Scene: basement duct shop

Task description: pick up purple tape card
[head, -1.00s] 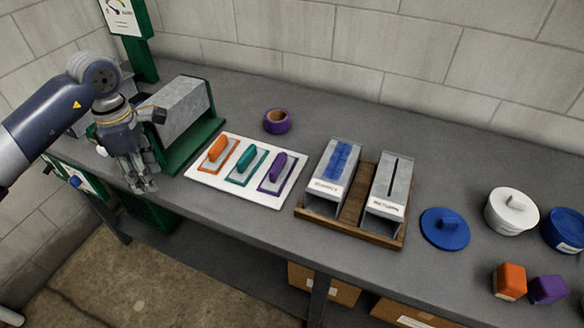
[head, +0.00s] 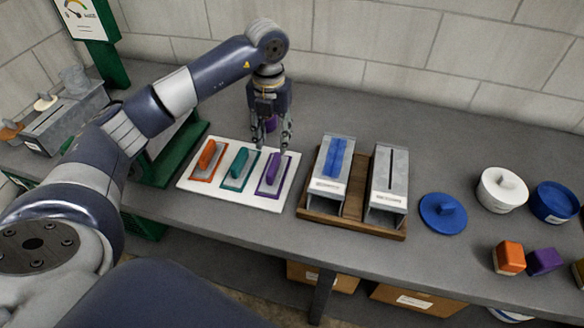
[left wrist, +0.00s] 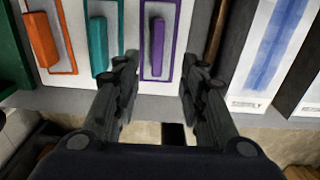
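The purple tape card (head: 272,174) is a light card with a purple border and a raised purple handle. It lies at the right end of a white board (head: 232,194) on the bench. My left gripper (head: 278,148) hangs over the far end of this card, fingers pointing down. In the left wrist view, the gripper (left wrist: 160,62) is open and empty, with the purple card (left wrist: 158,35) seen between and beyond its fingertips. The fingers seem above the card; the exact height is unclear. My right gripper is not in view.
Teal (head: 238,165) and orange (head: 207,158) cards lie left of the purple one. A wooden tray (head: 352,208) with two metal holders stands right. Blue lid (head: 442,213) and white pot (head: 501,190) are further right.

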